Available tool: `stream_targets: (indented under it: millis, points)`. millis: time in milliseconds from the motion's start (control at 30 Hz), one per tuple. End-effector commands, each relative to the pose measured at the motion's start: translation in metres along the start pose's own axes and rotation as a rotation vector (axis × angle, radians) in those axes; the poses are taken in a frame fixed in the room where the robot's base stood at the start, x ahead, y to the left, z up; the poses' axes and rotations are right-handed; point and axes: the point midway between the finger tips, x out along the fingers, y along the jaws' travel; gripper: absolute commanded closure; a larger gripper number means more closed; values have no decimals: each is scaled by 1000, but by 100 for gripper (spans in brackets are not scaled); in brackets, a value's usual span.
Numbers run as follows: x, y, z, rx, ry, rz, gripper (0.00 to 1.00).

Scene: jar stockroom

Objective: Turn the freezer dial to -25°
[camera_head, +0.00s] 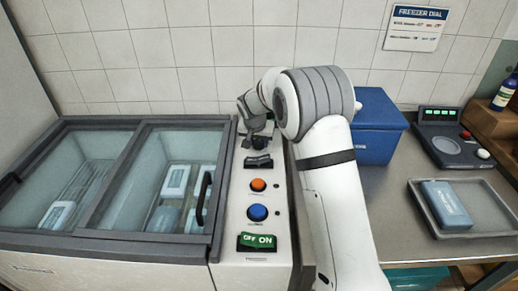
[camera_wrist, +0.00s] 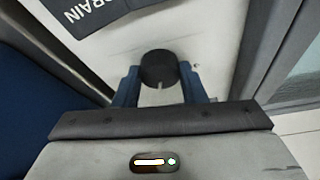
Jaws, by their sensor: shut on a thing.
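The freezer dial (camera_wrist: 159,68) is a round black knob with a pale pointer mark, on the white control panel (camera_wrist: 120,45). In the wrist view my gripper (camera_wrist: 159,84) has its two blue fingers on either side of the knob, shut on it. The pointer mark faces the gripper side in the wrist view; no scale numbers can be read. In the head view my arm covers most of the dial, and my gripper (camera_head: 258,136) is at the far end of the panel. The freezer (camera_head: 110,190) stands left of the panel, its glass lids closed.
The panel also bears an orange button (camera_head: 258,185), a blue button (camera_head: 257,212) and a green OFF/ON switch (camera_head: 257,242). A blue box (camera_head: 376,130), a scale-like device (camera_head: 450,145) and a tray (camera_head: 430,220) stand right of my arm. A FREEZER DIAL notice (camera_head: 416,27) hangs on the wall.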

Motion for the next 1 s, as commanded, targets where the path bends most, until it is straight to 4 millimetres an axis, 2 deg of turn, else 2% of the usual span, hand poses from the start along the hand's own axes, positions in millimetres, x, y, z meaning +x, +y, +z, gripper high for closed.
stream_targets:
  millis: [33,600,1000]
  points:
    - [6,-2,1,38,5,13,85]
    - [1,-5,-2,499,1,203,85]
    - [0,-6,-3,653,1,267,85]
